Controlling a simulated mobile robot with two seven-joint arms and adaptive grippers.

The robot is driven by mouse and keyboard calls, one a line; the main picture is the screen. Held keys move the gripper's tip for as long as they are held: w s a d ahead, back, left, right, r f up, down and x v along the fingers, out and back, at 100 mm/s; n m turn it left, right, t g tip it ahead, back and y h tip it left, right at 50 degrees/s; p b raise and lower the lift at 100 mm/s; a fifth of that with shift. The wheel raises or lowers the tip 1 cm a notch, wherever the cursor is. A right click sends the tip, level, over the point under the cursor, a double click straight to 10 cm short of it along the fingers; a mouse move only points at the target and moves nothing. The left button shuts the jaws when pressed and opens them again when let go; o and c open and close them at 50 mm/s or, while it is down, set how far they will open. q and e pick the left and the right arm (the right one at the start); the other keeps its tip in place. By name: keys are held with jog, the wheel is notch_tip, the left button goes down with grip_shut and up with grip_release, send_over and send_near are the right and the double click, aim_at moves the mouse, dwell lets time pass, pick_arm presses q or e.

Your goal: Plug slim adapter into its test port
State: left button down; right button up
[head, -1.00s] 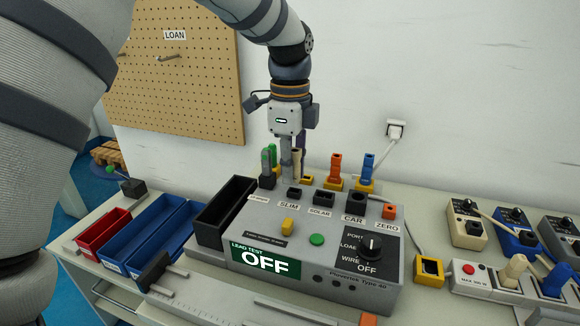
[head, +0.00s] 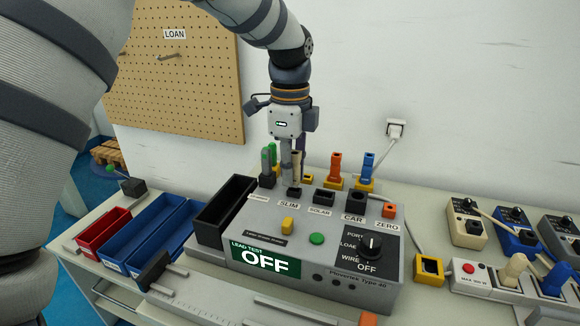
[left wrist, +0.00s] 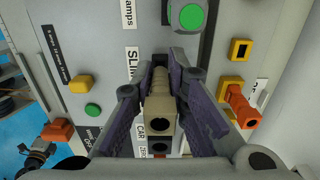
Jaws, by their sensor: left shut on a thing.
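The slim adapter (head: 297,166) is a narrow beige plug held upright by my left gripper (head: 292,172). Its lower end is at the black SLIM port (head: 294,192) on the grey tester (head: 262,215); I cannot tell how far it is inserted. In the left wrist view, the beige adapter (left wrist: 160,112) stands between the purple-grey fingers of my left gripper (left wrist: 162,100), beside the SLIM label (left wrist: 132,64). The adapter and fingers hide most of the port there. My right gripper is not in view.
A green adapter (head: 266,162) stands close left of the gripper. Orange (head: 335,168) and blue (head: 367,167) adapters stand in yellow holders behind the tester. A black bin (head: 225,208) and blue trays (head: 165,235) lie left. The tester display reads OFF.

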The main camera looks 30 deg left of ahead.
pick_arm(q)
jog(key=shift+f, duration=0.8)
jog(key=c, duration=1.5)
grip_release()
jog(key=shift+r, duration=0.1)
